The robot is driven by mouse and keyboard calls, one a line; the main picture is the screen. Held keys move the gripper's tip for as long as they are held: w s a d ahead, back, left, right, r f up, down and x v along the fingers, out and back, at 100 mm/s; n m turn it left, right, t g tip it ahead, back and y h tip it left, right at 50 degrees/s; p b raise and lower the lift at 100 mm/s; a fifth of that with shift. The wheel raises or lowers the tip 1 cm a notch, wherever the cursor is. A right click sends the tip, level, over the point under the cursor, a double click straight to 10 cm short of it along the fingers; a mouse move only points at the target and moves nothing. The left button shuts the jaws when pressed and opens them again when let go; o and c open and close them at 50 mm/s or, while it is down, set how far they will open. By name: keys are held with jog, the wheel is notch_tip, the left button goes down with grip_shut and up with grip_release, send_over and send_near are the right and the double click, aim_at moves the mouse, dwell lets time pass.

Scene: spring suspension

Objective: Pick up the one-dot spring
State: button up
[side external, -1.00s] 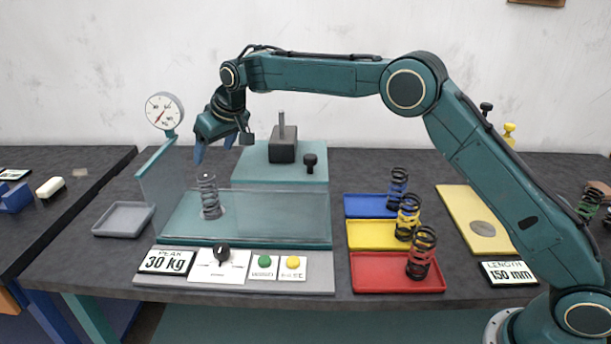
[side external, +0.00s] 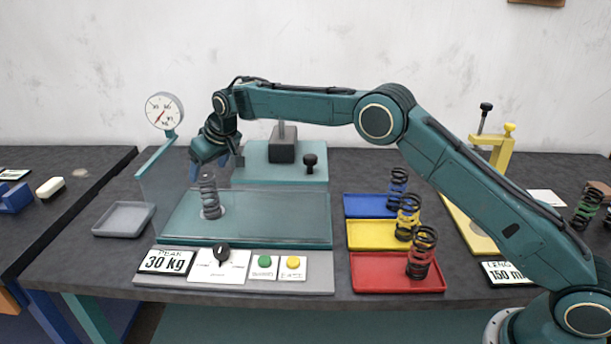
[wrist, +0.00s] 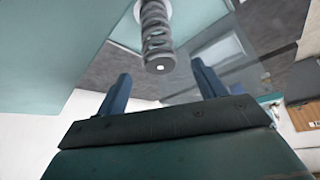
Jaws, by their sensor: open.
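The one-dot spring (side external: 209,196) is a grey coil standing upright on the teal press plate, behind the clear shield. My gripper (side external: 213,169) is open and empty, just above the top of the spring. In the wrist view its two blue fingers stand to either side of the spring's top end, with gaps on both sides. I cannot tell whether the fingertips are level with the top coils.
A clear shield (side external: 270,215) stands in front of the press plate. A dial gauge (side external: 164,110) is at left and a dark block (side external: 283,150) behind. A grey tray (side external: 123,219) lies left. Blue, yellow and red (side external: 375,284) trays with springs are at right.

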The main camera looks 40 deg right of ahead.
jog(key=shift+x, duration=1.15)
jog(key=shift+c, duration=0.2)
grip_shut()
jog(key=shift+r, duration=0.15)
notch_tip(320, 180, up, 10)
dwell(0.4)
dwell(0.6)
